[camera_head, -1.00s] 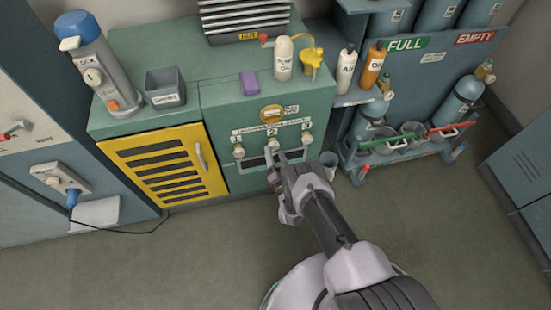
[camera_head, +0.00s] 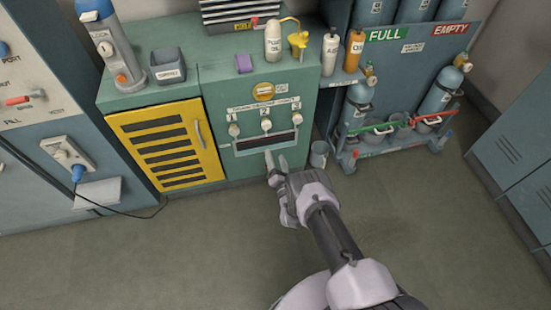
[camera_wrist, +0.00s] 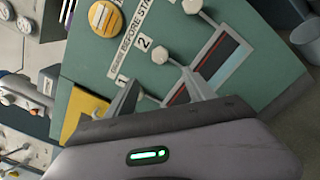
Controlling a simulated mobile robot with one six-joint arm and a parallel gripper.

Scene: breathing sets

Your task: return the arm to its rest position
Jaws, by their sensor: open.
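My gripper (camera_head: 276,162) is open and empty in the head view. It hangs in front of the green cabinet (camera_head: 215,100), just below the dark slot (camera_head: 266,143) and the row of knobs marked 1, 2 and 3. In the wrist view, my two fingers (camera_wrist: 158,88) point apart toward the panel, with knob 2 (camera_wrist: 160,55) and the slot (camera_wrist: 215,60) beyond them. Whether the fingertips touch the cabinet cannot be told, but they look apart from it. My arm reaches up from the lower right.
The yellow vented door (camera_head: 165,147) is left of the panel. A grey bucket (camera_head: 319,154) stands on the floor right of the cabinet. A rack of gas cylinders (camera_head: 440,95) stands at the right, and lockers (camera_head: 515,150) beyond. The floor (camera_head: 200,255) in front is clear.

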